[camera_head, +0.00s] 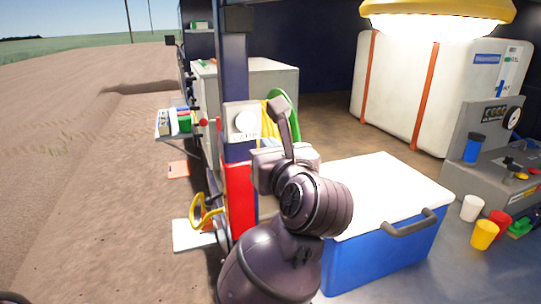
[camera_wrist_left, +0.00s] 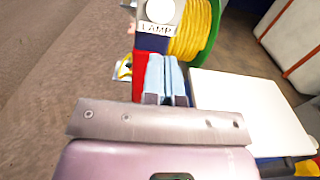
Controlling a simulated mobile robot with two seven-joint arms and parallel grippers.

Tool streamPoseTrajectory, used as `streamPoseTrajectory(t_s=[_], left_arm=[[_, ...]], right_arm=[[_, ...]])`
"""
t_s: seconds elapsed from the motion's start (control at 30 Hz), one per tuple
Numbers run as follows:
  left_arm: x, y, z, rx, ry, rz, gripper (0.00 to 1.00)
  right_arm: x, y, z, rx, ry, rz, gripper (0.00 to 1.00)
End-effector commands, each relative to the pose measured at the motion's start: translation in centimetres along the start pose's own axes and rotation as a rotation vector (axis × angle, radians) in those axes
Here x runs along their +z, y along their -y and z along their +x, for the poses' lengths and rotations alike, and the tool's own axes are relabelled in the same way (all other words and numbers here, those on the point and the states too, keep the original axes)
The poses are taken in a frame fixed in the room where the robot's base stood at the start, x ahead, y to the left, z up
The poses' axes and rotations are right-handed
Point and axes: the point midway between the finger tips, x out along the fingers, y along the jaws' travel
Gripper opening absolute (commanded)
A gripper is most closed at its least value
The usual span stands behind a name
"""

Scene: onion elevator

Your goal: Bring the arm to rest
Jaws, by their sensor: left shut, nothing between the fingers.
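My left arm rises from the bottom middle of the head view. Its gripper (camera_head: 278,106) points up and away, in front of the post with the lamp panel (camera_head: 242,121) and the green-and-yellow reel (camera_head: 284,103). In the left wrist view the gripper's two pale fingers (camera_wrist_left: 166,65) lie side by side, shut and empty, below the lamp panel (camera_wrist_left: 160,14). Whether the fingertips touch anything behind them is hard to tell, but they hold nothing. My right gripper is not in view.
A blue cooler with a white lid (camera_head: 385,185) stands close right of my arm. A red box (camera_head: 238,195) is on the post's lower part. Cups (camera_head: 484,234) stand at the right, by a grey machine (camera_head: 497,150). Open soil (camera_head: 90,200) lies left.

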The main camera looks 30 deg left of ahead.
Motion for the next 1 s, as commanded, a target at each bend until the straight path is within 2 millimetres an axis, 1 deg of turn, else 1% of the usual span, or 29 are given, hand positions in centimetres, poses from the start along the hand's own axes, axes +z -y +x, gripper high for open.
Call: streamPoseTrajectory(t_s=[0.17,0.43,0.73,0.77,0.87,0.97,1.0], left_arm=[[0.0,0.0,-0.7,0.0,0.0,-0.001,0.0],[0.0,0.0,-0.7,0.0,0.0,-0.001,0.0],[0.2,0.1,-0.7,-0.005,0.01,0.015,0.0],[0.4,0.2,-0.7,-0.011,0.024,0.023,0.0],[1.9,0.3,-0.8,-0.019,0.118,0.053,0.0],[4.4,0.2,-1.2,0.015,0.282,0.11,0.0],[5.5,0.2,-1.4,0.039,0.358,0.141,0.0]], right_arm=[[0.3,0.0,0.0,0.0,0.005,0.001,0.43],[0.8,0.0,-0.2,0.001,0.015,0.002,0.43],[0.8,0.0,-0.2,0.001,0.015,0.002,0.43],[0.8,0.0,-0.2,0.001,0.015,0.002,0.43],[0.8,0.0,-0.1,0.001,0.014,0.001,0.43],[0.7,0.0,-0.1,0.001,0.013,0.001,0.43],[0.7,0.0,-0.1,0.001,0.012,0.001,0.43]])
